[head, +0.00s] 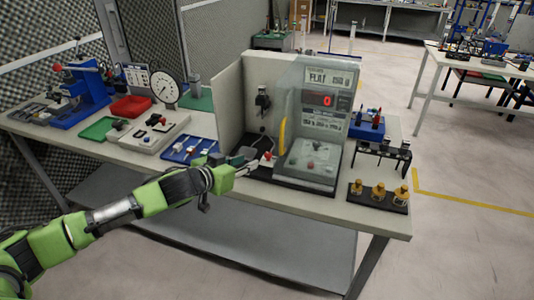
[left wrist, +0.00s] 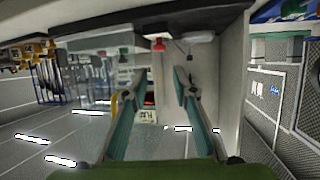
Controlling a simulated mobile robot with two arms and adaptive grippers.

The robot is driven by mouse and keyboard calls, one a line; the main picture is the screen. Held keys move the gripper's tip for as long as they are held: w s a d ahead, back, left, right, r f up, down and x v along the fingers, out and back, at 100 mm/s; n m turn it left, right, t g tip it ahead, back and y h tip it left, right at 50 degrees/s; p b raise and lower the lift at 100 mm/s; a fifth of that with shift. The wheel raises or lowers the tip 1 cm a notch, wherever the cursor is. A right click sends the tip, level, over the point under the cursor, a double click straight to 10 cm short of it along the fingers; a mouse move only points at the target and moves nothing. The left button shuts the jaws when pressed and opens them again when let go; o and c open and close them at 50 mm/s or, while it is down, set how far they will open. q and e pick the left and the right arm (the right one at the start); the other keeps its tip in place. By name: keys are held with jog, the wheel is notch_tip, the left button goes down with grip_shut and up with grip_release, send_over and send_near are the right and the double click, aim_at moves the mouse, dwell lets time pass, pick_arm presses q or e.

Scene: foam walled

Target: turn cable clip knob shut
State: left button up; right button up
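A small red knob (head: 268,156), which looks like the cable clip knob, sits low at the open left bay of the beige test cabinet (head: 230,108). In the left wrist view the red knob (left wrist: 159,44) shows beyond the fingertips, on a pale mount. My left gripper (head: 252,165) reaches in from the left, close to the knob. In the left wrist view its two fingers (left wrist: 161,76) are apart with nothing held between them. I cannot tell whether a finger touches the knob. The clip itself is too small to make out. My right gripper is not in view.
The clear door (head: 318,100) with a yellow handle (head: 282,136) stands just right of the left gripper. A blue tray (head: 189,150) lies to the left. A black rack (head: 383,152) and brass fittings (head: 378,191) stand at the right. The floor ahead is clear.

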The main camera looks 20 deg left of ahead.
aim_at(268, 154)
pick_arm(q)
jog(key=p+x, duration=0.1)
jog(key=x, duration=1.1)
jog(key=shift+w+d+f, duration=0.1)
jog(key=shift+w+d, duration=0.05)
jog(key=shift+w, duration=0.15)
grip_shut()
